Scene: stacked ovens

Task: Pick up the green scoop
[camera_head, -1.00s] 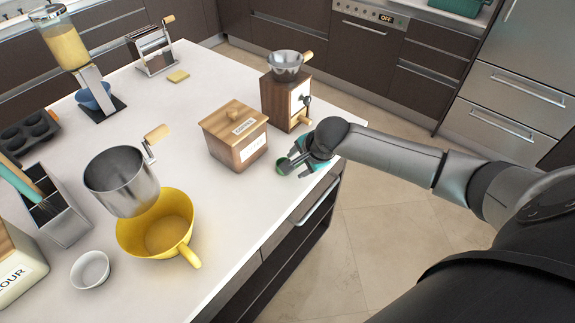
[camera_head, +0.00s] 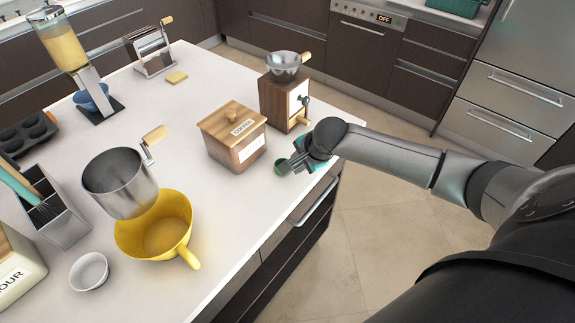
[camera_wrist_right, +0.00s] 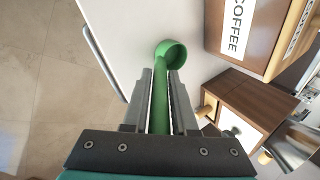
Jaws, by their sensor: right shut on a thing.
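The green scoop (camera_head: 281,167) is at the right edge of the white counter, next to the wooden coffee box. In the right wrist view the scoop's round cup (camera_wrist_right: 174,52) shows beyond the fingertips, and its handle runs back between the two fingers. My right gripper (camera_head: 291,163) is shut on the scoop's handle; it also shows in the right wrist view (camera_wrist_right: 161,82). I cannot tell whether the scoop touches the counter. My left gripper is not in view.
The coffee box (camera_head: 233,137) stands close to the scoop, with a wooden grinder (camera_head: 282,100) behind it. A yellow bowl (camera_head: 153,230) and a metal sifter (camera_head: 118,184) stand at the left. The counter (camera_head: 226,208) is clear between the bowl and the scoop.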

